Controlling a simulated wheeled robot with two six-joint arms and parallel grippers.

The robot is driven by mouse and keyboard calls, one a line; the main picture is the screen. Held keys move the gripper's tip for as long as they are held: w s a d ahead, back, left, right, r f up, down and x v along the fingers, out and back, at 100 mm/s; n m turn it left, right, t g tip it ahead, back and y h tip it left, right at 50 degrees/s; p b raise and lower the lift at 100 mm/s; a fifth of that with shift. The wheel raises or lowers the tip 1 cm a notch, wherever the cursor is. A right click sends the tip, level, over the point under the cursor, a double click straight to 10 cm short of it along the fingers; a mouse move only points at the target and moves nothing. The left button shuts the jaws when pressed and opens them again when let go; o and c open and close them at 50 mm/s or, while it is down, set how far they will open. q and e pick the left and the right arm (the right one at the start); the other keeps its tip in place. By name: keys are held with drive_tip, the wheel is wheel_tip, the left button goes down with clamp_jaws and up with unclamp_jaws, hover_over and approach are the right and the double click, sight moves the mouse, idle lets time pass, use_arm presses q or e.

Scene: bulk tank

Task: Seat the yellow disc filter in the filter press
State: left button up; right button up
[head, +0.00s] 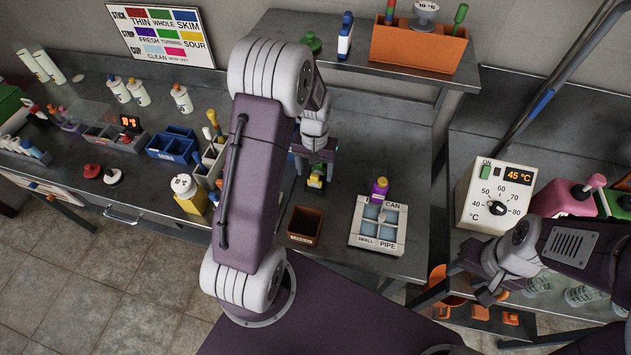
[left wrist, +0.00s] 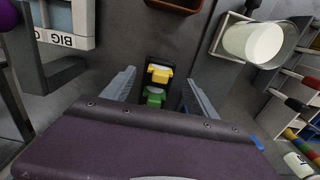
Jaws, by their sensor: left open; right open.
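A small black-framed holder with a yellow piece and a green piece stands on the steel bench; the yellow piece (head: 315,181) is partly hidden under my left gripper (head: 316,160). In the left wrist view the yellow piece (left wrist: 160,73) sits at one end of the black frame (left wrist: 150,82), with the green piece (left wrist: 154,97) beside it. I cannot tell whether these are the disc filter and press. My left gripper is open, its fingers on either side of the frame, apart from it. My right gripper (head: 486,291) is open and empty at the lower right.
A brown open box (head: 305,226) and a white-framed tray (head: 362,240) with a purple-and-yellow item (head: 379,189) stand nearby. A white temperature box (head: 496,196) stands right. A shelf with an orange rack (head: 418,46) is behind. Bench between holder and tray is clear.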

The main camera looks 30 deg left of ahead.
sight(314, 176)
use_arm(q)
wheel_tip(314, 176, down, 3)
drive_tip(key=shift+s+a, duration=0.1)
drive_tip(key=shift+a, duration=0.05)
drive_tip(key=shift+w+f, duration=0.2)
drive_tip(key=shift+f, duration=0.2)
drive_tip(key=c, duration=1.4)
drive_tip(key=shift+c, duration=0.2)
